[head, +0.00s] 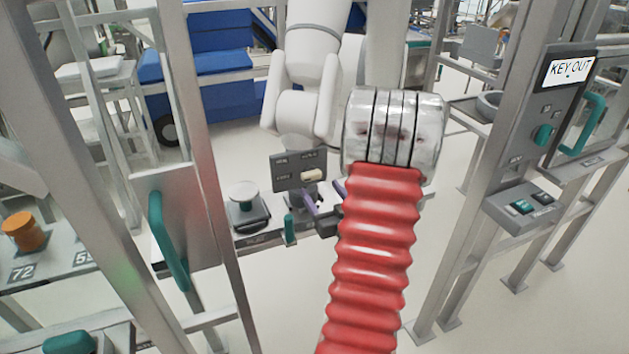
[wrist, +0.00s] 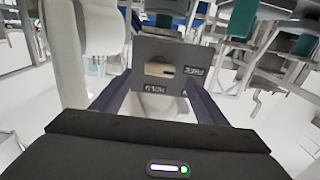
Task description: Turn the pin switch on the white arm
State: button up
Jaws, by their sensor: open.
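The white arm (head: 300,85) hangs down in the upper middle of the head view. At its lower end is a dark grey panel (head: 285,182) with small white labels and the beige pin switch (head: 312,175). In the wrist view, the panel (wrist: 145,48) faces me and the pin switch (wrist: 160,70) lies roughly horizontal in a round recess. My gripper (wrist: 158,80) is open, its two dark purple fingers pointing at the panel, one on each side of the switch. It also shows just below the panel in the head view (head: 322,193). Nothing is between the fingers.
A post with a "KEY OUT" sign (head: 568,69) and a teal knob stands at the right. A metal frame with a teal handle (head: 168,240) stands at the left. A small stand with a white disc (head: 243,192) is left of my gripper. Open floor lies below.

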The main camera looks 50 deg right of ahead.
aim_at(313, 179)
jog(key=shift+x, duration=3.1)
jog(key=shift+c, duration=0.4)
jog(key=c, duration=1)
